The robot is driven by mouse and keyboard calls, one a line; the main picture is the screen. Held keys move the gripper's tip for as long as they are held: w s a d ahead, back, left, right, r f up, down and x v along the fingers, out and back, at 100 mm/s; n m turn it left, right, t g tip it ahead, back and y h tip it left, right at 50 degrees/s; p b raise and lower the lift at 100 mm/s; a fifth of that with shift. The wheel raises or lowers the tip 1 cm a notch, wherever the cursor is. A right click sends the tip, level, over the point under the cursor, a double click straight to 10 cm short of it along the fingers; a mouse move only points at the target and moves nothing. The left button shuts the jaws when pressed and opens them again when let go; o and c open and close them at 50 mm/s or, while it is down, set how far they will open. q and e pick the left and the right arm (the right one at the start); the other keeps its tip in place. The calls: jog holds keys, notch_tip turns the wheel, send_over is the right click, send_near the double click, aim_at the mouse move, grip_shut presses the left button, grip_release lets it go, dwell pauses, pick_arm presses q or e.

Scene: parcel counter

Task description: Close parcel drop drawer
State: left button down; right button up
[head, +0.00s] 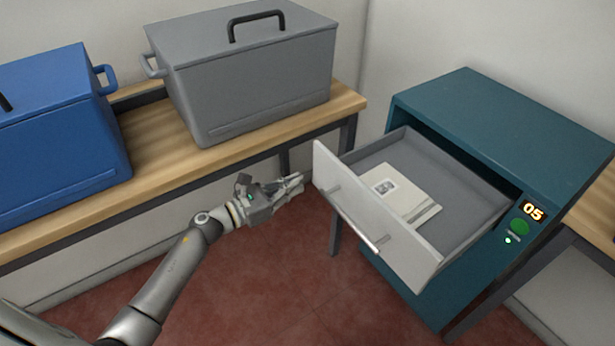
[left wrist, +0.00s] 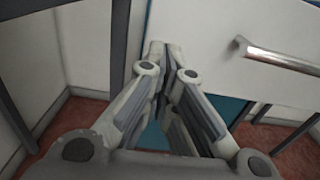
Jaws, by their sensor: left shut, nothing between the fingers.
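The parcel drop drawer (head: 443,190) is pulled out of a teal cabinet (head: 500,120). Its white front (head: 375,215) faces left and carries a metal bar handle (head: 355,222). A flat pale parcel (head: 400,192) with a label lies inside the drawer. My left gripper (head: 298,183) is shut and empty, just left of the drawer front near its far end. In the left wrist view the closed fingers (left wrist: 165,50) point toward the white front, with the handle (left wrist: 280,58) to their right. I cannot tell whether the fingertips touch the front. My right gripper is not in view.
A wooden bench (head: 170,150) behind my left arm holds a grey lidded bin (head: 250,85) and a blue bin (head: 60,135). The cabinet has a green button (head: 520,228) and an "05" display (head: 534,211). The red floor (head: 270,280) in front is clear.

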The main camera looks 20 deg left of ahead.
aim_at(317, 174)
pick_arm(q)
jog(key=x, duration=0.4)
jog(key=shift+w+d, duration=0.15)
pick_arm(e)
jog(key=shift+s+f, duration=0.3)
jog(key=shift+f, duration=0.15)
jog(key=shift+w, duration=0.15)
